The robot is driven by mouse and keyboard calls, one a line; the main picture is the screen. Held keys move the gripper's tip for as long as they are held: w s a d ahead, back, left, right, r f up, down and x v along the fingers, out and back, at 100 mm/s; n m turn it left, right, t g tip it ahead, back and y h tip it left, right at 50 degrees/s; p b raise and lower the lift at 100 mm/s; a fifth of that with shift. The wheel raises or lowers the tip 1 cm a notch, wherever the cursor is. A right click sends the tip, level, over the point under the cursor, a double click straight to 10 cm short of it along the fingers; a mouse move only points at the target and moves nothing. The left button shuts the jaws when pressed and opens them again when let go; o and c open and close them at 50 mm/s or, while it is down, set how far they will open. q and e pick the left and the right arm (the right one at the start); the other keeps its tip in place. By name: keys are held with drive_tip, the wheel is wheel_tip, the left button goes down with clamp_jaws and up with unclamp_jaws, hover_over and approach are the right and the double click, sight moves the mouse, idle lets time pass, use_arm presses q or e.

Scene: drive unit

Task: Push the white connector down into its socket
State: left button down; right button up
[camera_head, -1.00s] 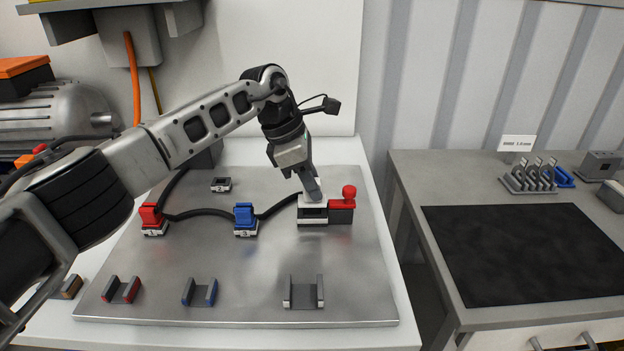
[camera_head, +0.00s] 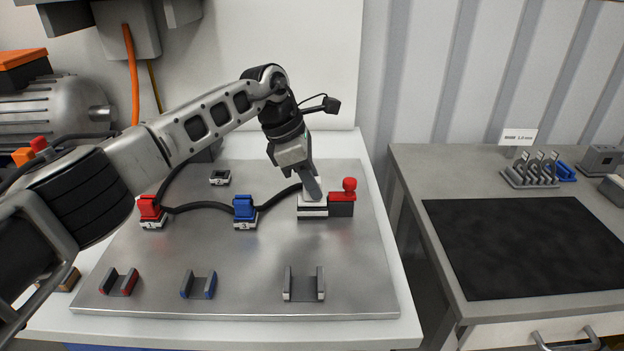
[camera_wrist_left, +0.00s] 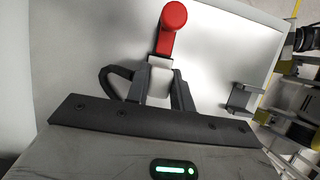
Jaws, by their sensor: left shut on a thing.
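The white connector (camera_head: 311,198) sits at the right end of the black cable, on its dark and white socket (camera_head: 313,211). A red lever with a round knob (camera_head: 349,186) stands on the dark block right beside it. My left gripper (camera_head: 313,190) points down at the connector, its fingers close together against the connector's top. In the left wrist view the white connector (camera_wrist_left: 159,79) shows between the two dark fingers, with the red lever (camera_wrist_left: 171,30) beyond it. How deep the connector sits is hard to tell. My right gripper is not in view.
A red connector (camera_head: 150,209) and a blue connector (camera_head: 244,209) sit in sockets on the metal plate (camera_head: 245,265), joined by black cable. Several U-shaped holders, including a grey one (camera_head: 304,287), stand along the front. A side table with a black mat (camera_head: 525,245) is at right.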

use_arm(q)
drive_tip(key=shift+f, duration=0.25)
drive_tip(key=c, duration=1.1)
unclamp_jaws()
